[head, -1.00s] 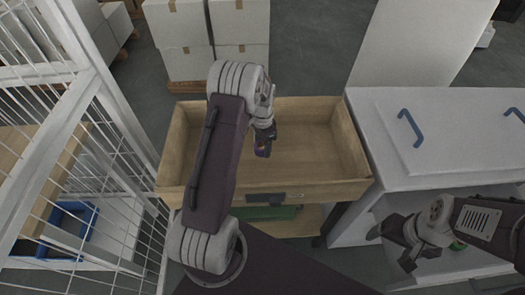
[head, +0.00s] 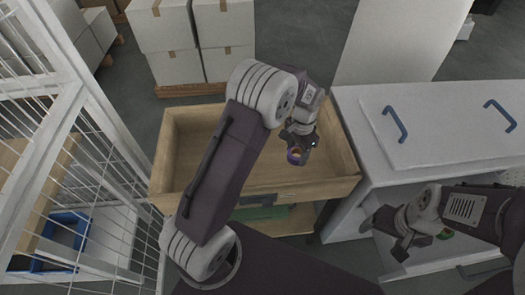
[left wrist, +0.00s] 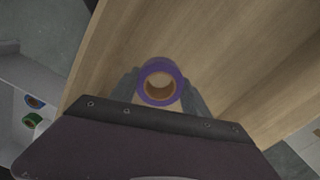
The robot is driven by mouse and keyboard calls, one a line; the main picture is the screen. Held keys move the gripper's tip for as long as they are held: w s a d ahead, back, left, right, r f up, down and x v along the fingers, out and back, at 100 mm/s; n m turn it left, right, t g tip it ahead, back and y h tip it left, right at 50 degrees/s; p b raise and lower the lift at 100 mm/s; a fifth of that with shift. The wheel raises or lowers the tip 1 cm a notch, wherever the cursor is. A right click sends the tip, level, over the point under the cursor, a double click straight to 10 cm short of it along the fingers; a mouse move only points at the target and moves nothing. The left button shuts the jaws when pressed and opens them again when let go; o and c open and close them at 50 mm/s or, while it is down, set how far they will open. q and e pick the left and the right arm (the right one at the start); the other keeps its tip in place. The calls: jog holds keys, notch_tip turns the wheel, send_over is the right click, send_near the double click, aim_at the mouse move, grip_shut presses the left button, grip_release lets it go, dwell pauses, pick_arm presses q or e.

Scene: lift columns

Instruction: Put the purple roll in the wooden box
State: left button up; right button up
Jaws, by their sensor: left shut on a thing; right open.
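The purple roll (head: 294,157) has an orange-brown core. My left gripper (head: 300,146) is shut on it, and the roll is above the right part of the wooden box (head: 172,190). In the left wrist view the purple roll (left wrist: 145,85) sits between the two fingers, with the pale wooden floor of the box (left wrist: 225,50) behind it. How far the roll is above that floor I cannot tell. My right gripper (head: 387,236) is open and empty at the lower right, in front of the white cabinet.
The white cabinet (head: 440,110) with blue handles stands close on the right of the box. A green roll (left wrist: 32,120) lies on its lower shelf. A white wire cage (head: 95,140) stands on the left. Stacked cartons (head: 190,40) are behind the box.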

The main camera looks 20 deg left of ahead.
pick_arm(q)
jog(key=d, duration=0.1)
send_over(269, 164)
notch_tip(269, 164, down, 7)
notch_tip(269, 164, down, 4)
jog(key=shift+s+r, duration=0.1)
jog(key=shift+r, duration=0.1)
jog(key=shift+f, duration=0.2)
pick_arm(e)
jog(key=shift+r, duration=0.25)
pick_arm(q)
jog(key=shift+f, duration=0.2)
jog(key=o, duration=1.4)
pick_arm(e)
jog(key=shift+f, duration=0.1)
